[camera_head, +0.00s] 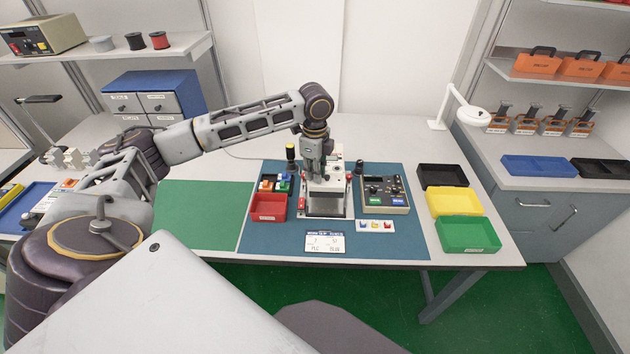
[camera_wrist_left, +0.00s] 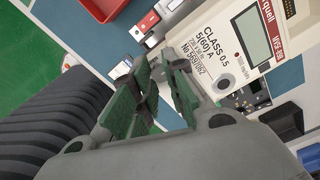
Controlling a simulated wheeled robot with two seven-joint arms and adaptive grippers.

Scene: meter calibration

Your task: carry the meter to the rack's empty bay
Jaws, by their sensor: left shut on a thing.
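The meter (camera_wrist_left: 235,45) is a white box with a grey display and "CLASS 0.5" print, at the upper right of the left wrist view. My left gripper (camera_head: 316,175) points down over the test station (camera_head: 325,205) in the middle of the blue mat. Its fingers (camera_wrist_left: 160,75) are close together beside the meter's near edge. It is shut on the meter, but the fingers hide the contact. My right gripper is out of view.
A red tray (camera_head: 268,208) lies left of the station, a control box (camera_head: 384,190) right of it. Black (camera_head: 443,175), yellow (camera_head: 455,202) and green (camera_head: 467,235) bins line the table's right side. A white label card (camera_head: 325,244) lies in front. The green mat (camera_head: 200,215) is clear.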

